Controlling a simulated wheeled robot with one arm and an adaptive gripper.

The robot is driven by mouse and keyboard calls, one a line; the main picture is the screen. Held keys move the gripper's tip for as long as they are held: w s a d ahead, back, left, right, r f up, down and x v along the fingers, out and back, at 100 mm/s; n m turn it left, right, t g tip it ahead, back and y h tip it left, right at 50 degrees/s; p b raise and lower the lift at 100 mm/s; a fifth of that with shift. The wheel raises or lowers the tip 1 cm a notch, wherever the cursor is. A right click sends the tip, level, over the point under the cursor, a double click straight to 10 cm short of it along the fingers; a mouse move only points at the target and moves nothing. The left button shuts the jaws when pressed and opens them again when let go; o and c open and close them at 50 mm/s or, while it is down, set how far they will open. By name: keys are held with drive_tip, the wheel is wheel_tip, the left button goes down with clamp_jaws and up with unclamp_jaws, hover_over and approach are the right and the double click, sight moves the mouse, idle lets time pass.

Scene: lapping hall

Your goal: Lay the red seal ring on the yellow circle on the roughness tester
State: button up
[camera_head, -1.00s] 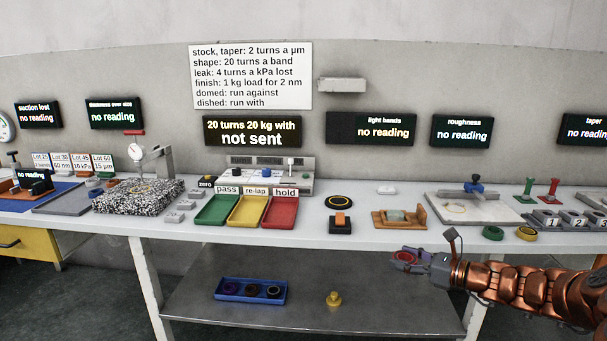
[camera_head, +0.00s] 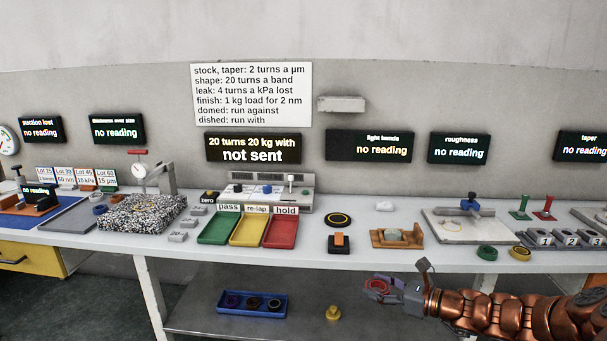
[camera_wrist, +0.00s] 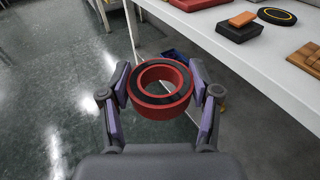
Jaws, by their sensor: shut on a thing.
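The red seal ring (camera_wrist: 160,104) is red with a dark top face. My gripper (camera_wrist: 162,92) is shut on it, with a finger on each side, in the wrist view. In the head view my gripper (camera_head: 378,292) holds the ring (camera_head: 376,287) in front of the bench's front edge, below the top's level in the picture. The roughness tester (camera_head: 470,222) is a pale plate with a blue clamp-like part, at the right of the bench. The yellow circle shows only as a faint ring (camera_head: 452,226) on its plate.
A green ring (camera_head: 487,252) and a yellow ring (camera_head: 520,253) lie on the bench in front of the tester. An orange-brown fixture (camera_head: 396,238) stands to its left. Numbered grey blocks (camera_head: 560,240) stand to its right. A blue tray (camera_head: 252,303) is on the lower shelf.

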wheel_tip(320, 180, up, 6)
drive_tip(key=p, duration=0.9)
drive_tip(key=shift+r+p, duration=0.15)
drive_tip(key=shift+p, duration=0.2)
